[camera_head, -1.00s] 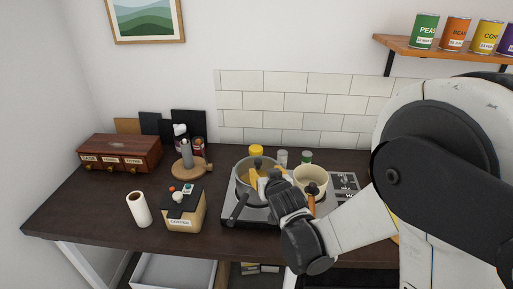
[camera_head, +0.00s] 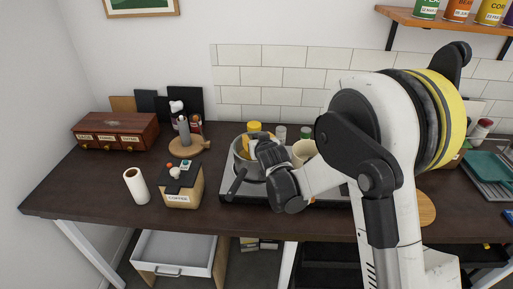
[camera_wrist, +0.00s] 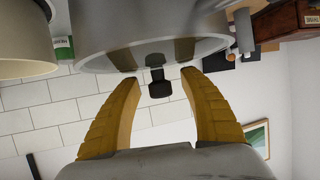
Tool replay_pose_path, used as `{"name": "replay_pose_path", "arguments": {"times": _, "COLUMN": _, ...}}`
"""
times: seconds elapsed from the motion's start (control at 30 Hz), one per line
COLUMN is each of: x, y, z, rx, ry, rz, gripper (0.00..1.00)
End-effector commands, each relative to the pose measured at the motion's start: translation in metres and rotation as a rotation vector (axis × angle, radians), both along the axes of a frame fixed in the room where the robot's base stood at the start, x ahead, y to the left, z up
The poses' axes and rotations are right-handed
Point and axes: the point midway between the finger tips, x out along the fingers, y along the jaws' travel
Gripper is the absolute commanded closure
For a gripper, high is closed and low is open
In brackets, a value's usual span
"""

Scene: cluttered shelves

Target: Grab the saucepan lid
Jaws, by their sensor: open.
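The saucepan (camera_head: 240,158) is grey and stands on the stove at the middle of the counter, with a dark handle toward the front left. Its lid (camera_wrist: 110,62) shows in the wrist view, where the picture is upside down, as a pale rimmed disc with a black knob (camera_wrist: 159,88). My gripper (camera_wrist: 160,80) is open, with its yellow fingers on either side of the knob and gaps between. In the head view my gripper and wrist hide most of the lid; whether a finger touches the lid is unclear.
A cream pot (camera_head: 303,151) stands just right of the saucepan and also shows in the wrist view (camera_wrist: 25,55). A coffee box (camera_head: 181,187) and paper roll (camera_head: 137,187) stand left. The tiled wall (camera_head: 285,85) is behind the stove.

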Motion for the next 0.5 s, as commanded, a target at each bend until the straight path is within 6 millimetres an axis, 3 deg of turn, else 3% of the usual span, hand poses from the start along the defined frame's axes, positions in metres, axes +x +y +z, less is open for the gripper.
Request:
{"name": "replay_pose_path", "arguments": {"times": 0.13, "x": -0.0006, "y": -0.0002, "z": 0.0009, "rx": 0.000, "ry": 0.000, "rz": 0.000, "gripper": 0.50}}
{"name": "replay_pose_path", "arguments": {"times": 0.3, "x": -0.0008, "y": -0.0002, "z": 0.0009, "rx": 0.000, "ry": 0.000, "rz": 0.000, "gripper": 1.00}}
{"name": "replay_pose_path", "arguments": {"times": 0.5, "x": -0.0009, "y": -0.0002, "z": 0.0007, "rx": 0.000, "ry": 0.000, "rz": 0.000, "gripper": 1.00}}
